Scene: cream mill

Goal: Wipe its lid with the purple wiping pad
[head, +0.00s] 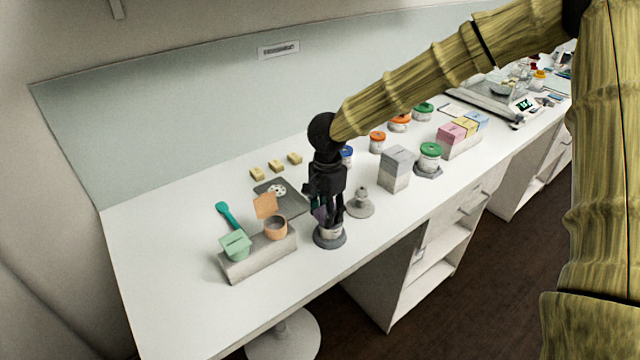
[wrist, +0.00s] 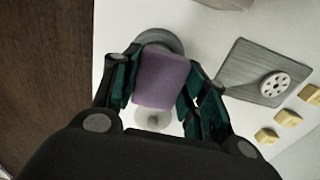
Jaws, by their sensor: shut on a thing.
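My gripper (head: 328,222) points down over the front part of the white bench in the head view. In the wrist view its fingers (wrist: 160,95) are shut on the purple wiping pad (wrist: 163,78). In the head view only a small dark purple part of the pad (head: 320,214) shows between the fingers. Directly below is a whitish jar (head: 330,232) on a dark grey round base (head: 329,243). The base also shows behind the pad in the wrist view (wrist: 160,39). The jar's lid is hidden by the pad and fingers. I cannot tell whether the pad touches it.
A grey knobbed stand (head: 360,207) is close on the right. A grey tray (head: 290,203) with a white holed disc is behind left. A grey holder (head: 260,261) with green and orange cups is left. A grey box (head: 396,170) and a green-lidded jar (head: 430,155) stand farther right.

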